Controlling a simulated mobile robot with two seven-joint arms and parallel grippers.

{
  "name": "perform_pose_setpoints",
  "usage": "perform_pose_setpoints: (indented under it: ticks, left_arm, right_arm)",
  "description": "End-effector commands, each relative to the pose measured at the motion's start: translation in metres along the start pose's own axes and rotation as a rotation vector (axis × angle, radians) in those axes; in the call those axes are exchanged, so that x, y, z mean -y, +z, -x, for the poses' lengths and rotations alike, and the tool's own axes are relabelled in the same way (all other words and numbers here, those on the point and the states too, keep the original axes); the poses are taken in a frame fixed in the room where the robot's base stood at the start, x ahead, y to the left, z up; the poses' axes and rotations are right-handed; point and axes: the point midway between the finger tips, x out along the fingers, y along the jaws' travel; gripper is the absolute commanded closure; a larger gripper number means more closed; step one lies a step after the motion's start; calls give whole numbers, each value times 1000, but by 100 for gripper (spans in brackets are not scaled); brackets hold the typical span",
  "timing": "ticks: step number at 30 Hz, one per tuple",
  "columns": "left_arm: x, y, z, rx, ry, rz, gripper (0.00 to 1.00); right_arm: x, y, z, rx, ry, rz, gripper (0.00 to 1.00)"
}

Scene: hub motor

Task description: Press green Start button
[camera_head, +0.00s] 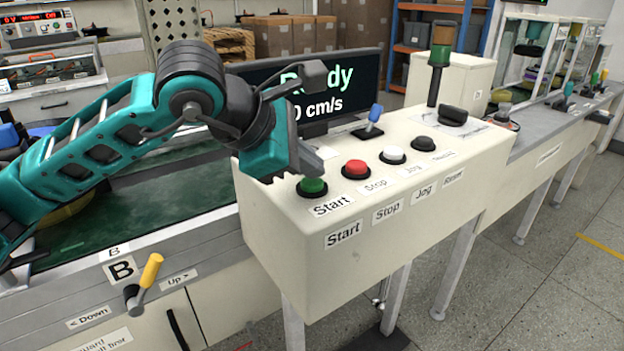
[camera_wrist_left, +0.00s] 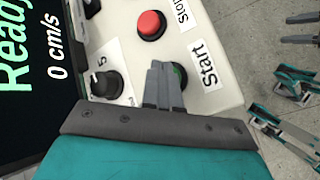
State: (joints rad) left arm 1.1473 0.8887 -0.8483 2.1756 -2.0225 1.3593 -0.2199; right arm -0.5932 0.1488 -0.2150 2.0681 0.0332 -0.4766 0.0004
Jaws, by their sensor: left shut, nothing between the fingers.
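The green Start button (camera_head: 312,187) sits at the near left end of the cream control console's top, above a "Start" label. My left gripper (camera_head: 308,163) is shut and empty, pointing down at the button's back edge. In the left wrist view, its closed grey fingers (camera_wrist_left: 163,84) cover much of the green button (camera_wrist_left: 181,75), leaving a green sliver beside them. I cannot tell whether the fingertips touch the button. My right gripper is not in the head view.
The red Stop button (camera_head: 356,168), white Jog button (camera_head: 393,154) and black Reset button (camera_head: 424,144) line the console top (camera_head: 468,147). A black knob (camera_wrist_left: 107,84) is beside my fingers. The display (camera_head: 345,85) behind reads "Ready" and "0 cm/s".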

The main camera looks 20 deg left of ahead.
Motion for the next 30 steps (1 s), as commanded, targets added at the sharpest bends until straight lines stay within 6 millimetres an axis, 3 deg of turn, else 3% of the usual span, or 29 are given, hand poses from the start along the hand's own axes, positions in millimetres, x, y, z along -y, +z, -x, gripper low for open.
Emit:
perform_pose_setpoints:
  ticks: [30]
  left_arm:
    - [0, 0, 0, -2, -2, 0, 100]
  right_arm:
    - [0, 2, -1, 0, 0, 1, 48]
